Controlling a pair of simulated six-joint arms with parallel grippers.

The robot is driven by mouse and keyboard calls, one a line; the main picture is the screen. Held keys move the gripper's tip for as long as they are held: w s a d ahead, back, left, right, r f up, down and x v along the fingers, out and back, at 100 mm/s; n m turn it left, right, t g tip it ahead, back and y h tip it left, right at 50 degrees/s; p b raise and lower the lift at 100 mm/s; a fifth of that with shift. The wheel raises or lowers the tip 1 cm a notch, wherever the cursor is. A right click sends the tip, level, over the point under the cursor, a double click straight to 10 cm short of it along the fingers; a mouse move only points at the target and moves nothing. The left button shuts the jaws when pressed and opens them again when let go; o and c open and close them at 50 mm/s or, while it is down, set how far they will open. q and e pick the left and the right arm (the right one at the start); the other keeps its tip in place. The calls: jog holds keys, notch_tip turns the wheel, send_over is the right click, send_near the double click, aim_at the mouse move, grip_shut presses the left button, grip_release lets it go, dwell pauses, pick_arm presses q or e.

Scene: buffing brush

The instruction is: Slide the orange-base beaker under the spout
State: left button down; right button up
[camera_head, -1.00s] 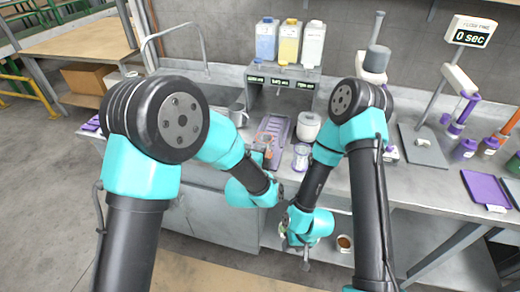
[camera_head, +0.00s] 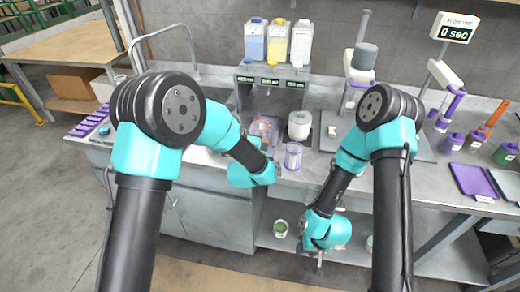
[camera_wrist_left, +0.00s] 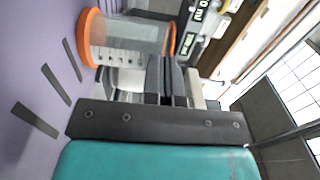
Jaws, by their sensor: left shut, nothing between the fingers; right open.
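The orange-base beaker (camera_wrist_left: 125,38) is clear with an orange base and orange rim. In the left wrist view, which is turned sideways, it stands upright on the purple tray (camera_wrist_left: 40,110). My left gripper (camera_wrist_left: 167,75) is shut and empty, its fingertips right beside the beaker's wall; whether they touch cannot be told. In the head view my left gripper (camera_head: 275,168) is at the counter's front edge, and the beaker is hard to make out behind the arm. The dispenser (camera_head: 270,78) stands behind the tray, its spout too small to see clearly. My right gripper (camera_head: 320,262) is open and empty, low before the counter.
A purple-base beaker (camera_head: 293,155) and a white jar (camera_head: 300,125) stand right of the tray. Three bottles, one yellow (camera_head: 277,42), top the dispenser. A stand (camera_head: 360,75) and purple mat (camera_head: 473,180) are further right. A green-filled cup (camera_head: 281,228) is on the lower shelf.

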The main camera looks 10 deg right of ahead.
pick_arm(q)
jog(key=shift+s, duration=0.15)
jog(key=shift+s+a, duration=0.15)
jog(key=shift+s, duration=0.1)
jog(key=v, duration=1.3)
pick_arm(e)
jog(key=shift+w+a, duration=0.2)
jog(key=shift+a, duration=0.1)
pick_arm(q)
jog(key=shift+s+a, duration=0.1)
jog(key=shift+a, duration=0.05)
